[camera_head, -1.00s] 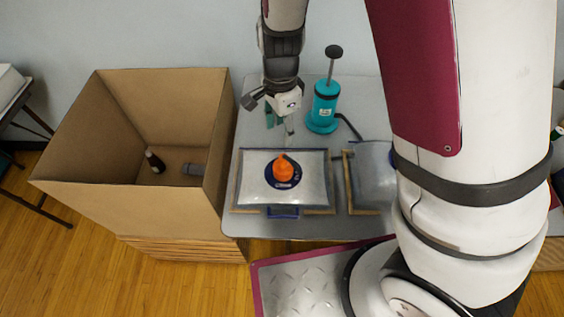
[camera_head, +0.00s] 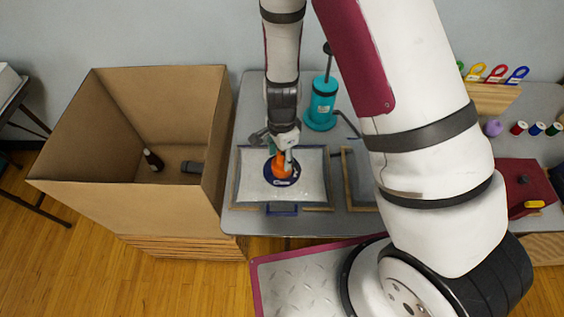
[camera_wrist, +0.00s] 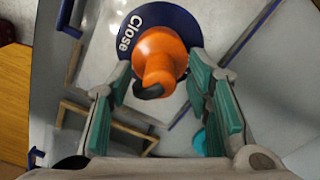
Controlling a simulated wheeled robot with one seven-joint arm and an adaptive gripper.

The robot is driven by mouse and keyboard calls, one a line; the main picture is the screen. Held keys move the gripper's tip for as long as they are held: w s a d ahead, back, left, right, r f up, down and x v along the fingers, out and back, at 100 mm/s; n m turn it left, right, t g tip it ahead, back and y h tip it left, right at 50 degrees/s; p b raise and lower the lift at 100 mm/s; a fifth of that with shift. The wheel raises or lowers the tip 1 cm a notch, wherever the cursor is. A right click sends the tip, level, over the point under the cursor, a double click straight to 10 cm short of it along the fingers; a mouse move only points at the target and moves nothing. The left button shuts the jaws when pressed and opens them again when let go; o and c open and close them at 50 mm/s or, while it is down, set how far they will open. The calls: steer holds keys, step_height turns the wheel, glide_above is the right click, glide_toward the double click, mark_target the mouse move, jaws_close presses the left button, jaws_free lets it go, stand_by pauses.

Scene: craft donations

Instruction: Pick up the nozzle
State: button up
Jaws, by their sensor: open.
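The orange nozzle (camera_head: 280,169) stands on a round dark blue disc (camera_head: 284,182) on a silvery cushion-like pad (camera_head: 314,178) on the table. In the wrist view the nozzle (camera_wrist: 160,58) points toward me, its dark open end low, and the disc (camera_wrist: 178,24) reads "Close". My gripper (camera_head: 283,158) is over the nozzle, partly hiding it. In the wrist view its teal-padded fingers (camera_wrist: 160,85) are open, one on each side of the nozzle, with gaps visible between pads and nozzle.
A teal pump (camera_head: 321,104) with an upright handle stands behind and right of my gripper. A tall open cardboard box (camera_head: 120,208) is at the left, with a dark bottle (camera_head: 153,159) inside. Coloured spools (camera_head: 537,128) and a burgundy box (camera_head: 524,182) are at the right.

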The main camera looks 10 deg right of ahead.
steer(key=shift+f, duration=0.25)
jaws_close()
steer(key=shift+r, duration=0.15)
